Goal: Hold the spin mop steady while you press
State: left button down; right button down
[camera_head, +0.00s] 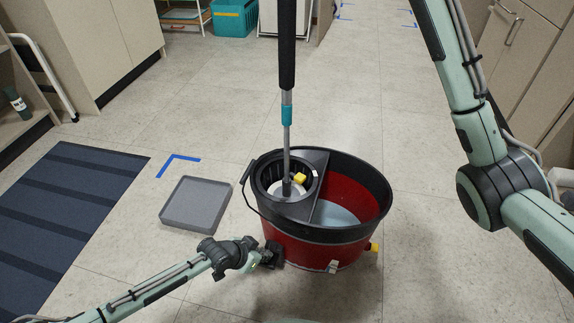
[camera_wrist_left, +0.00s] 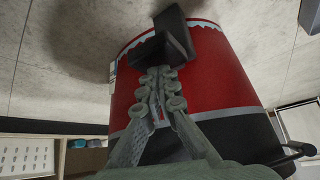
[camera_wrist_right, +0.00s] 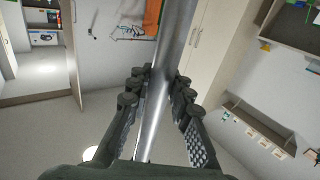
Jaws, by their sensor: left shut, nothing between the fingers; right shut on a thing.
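The spin mop (camera_head: 287,110) stands upright with its lower end in the black wringer basket (camera_head: 262,175) of a red bucket (camera_head: 350,185). Water (camera_head: 335,212) shows in the bucket's other half. A dark foot pedal (camera_head: 275,253) sticks out low on the bucket's front left; it also shows in the left wrist view (camera_wrist_left: 175,32). My left gripper (camera_head: 260,254) is shut and empty, its fingertips at the pedal; I cannot tell if they touch. In the right wrist view my right gripper (camera_wrist_right: 155,88) is shut on the grey metal mop handle (camera_wrist_right: 172,45). The head view does not show this grip.
A grey tray (camera_head: 196,204) lies on the floor left of the bucket, beside blue tape (camera_head: 178,161). A dark striped mat (camera_head: 65,200) lies farther left. Cabinets (camera_head: 100,40) line both sides. The floor behind the bucket is clear.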

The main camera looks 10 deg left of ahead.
dwell(0.4)
pick_arm(q)
jog(key=shift+r, duration=2.5)
pick_arm(e)
jog(key=c, duration=1.3)
grip_release()
